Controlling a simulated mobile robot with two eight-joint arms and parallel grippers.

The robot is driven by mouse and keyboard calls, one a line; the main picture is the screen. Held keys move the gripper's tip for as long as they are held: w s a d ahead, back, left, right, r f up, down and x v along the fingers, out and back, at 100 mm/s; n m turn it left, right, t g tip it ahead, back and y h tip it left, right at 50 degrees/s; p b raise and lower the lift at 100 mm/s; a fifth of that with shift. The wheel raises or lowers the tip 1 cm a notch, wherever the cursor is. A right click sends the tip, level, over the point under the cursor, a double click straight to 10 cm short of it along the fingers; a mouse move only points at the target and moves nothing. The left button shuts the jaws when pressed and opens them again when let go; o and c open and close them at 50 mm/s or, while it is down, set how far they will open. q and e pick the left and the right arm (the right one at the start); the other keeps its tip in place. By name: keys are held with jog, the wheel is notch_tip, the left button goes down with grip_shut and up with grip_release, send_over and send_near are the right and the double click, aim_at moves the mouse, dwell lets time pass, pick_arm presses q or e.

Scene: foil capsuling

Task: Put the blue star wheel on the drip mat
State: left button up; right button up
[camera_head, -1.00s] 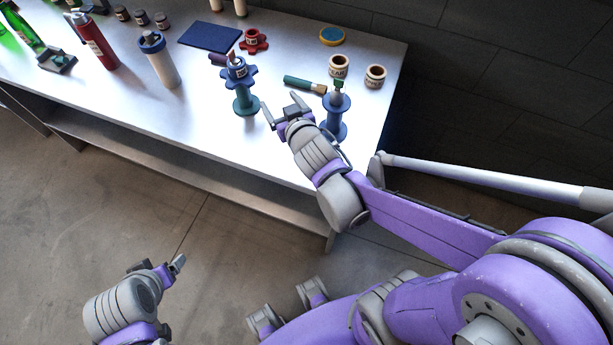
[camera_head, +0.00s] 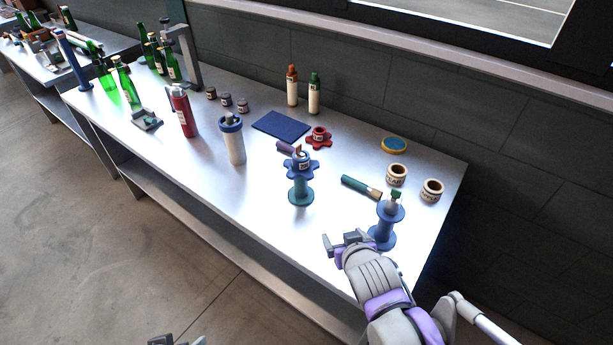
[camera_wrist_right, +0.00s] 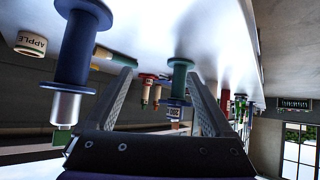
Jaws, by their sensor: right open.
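The blue star wheel (camera_head: 301,168) sits on top of a teal spool-shaped stand (camera_head: 301,192), with a small labelled piece on its hub. The drip mat appears to be the flat dark blue square (camera_head: 281,126) lying bare behind it. My right gripper (camera_head: 340,241) is open and empty at the table's front, nearer than the stand and left of a blue spool. In the right wrist view, which looks upside down, the star wheel (camera_wrist_right: 174,102) shows between the open fingers (camera_wrist_right: 165,105), some way beyond them. Only a grey bit of my left gripper (camera_head: 178,341) shows at the bottom edge.
The blue spool stand (camera_head: 383,228) is close to my right gripper. A red star wheel (camera_head: 319,138) lies beside the mat. A blue-capped white cylinder (camera_head: 233,140) stands left. A green-handled tool (camera_head: 360,187) and labelled rings (camera_head: 397,174) lie right. The table between gripper and stand is clear.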

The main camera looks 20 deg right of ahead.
jog(key=w+r+t, duration=0.3)
jog(key=w+t, duration=0.1)
jog(key=w, duration=0.4)
jog(key=n+t+y+b, duration=0.1)
jog(key=n+t+y, duration=0.1)
jog(key=t+y, duration=0.15)
send_near(304, 161)
jog(key=w, duration=0.2)
jog(key=shift+h, duration=0.35)
jog(key=w, duration=0.2)
jog(key=w+a, duration=0.1)
jog(key=w, duration=0.1)
jog(key=shift+w, duration=0.2)
jog(key=shift+w+a+f+p, duration=0.1)
jog(key=shift+w+p, duration=0.25)
jog(key=shift+w, duration=1.15)
jog(key=shift+w+a+f+p, duration=0.1)
jog(key=shift+w+p, duration=0.25)
jog(key=shift+w, duration=1.15)
jog(key=shift+s, duration=0.1)
jog(key=shift+c, duration=0.4)
grip_shut()
